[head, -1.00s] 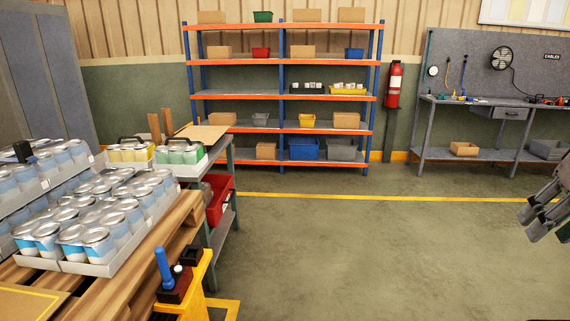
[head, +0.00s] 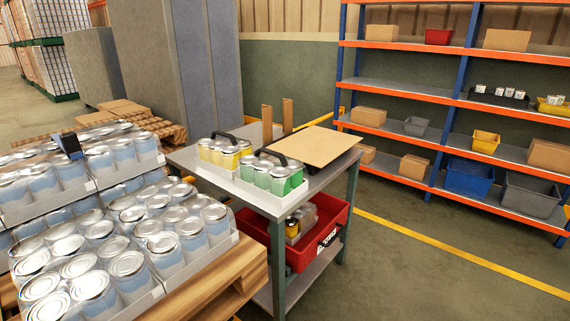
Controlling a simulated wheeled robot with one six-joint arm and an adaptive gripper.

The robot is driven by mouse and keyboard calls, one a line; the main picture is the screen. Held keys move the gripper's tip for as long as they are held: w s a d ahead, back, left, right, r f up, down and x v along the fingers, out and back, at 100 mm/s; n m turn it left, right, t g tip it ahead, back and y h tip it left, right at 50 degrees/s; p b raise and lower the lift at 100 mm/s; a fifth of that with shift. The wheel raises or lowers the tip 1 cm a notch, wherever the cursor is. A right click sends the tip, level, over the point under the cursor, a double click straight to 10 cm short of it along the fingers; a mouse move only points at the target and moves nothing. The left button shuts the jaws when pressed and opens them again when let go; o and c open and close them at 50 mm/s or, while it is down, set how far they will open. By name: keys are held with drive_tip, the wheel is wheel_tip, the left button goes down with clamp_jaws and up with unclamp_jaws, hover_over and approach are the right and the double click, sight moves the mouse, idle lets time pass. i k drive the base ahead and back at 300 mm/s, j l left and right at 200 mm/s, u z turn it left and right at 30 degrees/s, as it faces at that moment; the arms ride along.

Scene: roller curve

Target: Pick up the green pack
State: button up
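My gripper is not in the current head view.
A pallet (head: 205,290) with trays of blue-white cans (head: 125,263) stands left of the table. A cardboard sheet (head: 318,145) and two wooden posts (head: 267,124) are at the table's back. A red crate (head: 305,250) sits below. Floor is free at right (head: 420,285).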

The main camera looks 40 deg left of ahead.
sight(277, 179)
drive_tip(key=i+u, duration=0.4)
drive_tip(key=i, duration=0.15)
drive_tip(key=i+l+u, duration=0.4)
drive_tip(key=i+u, duration=0.3)
drive_tip(key=u, duration=0.15)
drive_tip(key=i+l+u, duration=0.2)
drive_tip(key=u, duration=0.2)
drive_tip(key=i+l+u, duration=0.25)
drive_tip(key=u, duration=0.2)
drive_tip(key=i+l+u, duration=0.5)
drive_tip(key=l+u, duration=0.15)
drive_tip(key=u, duration=0.2)
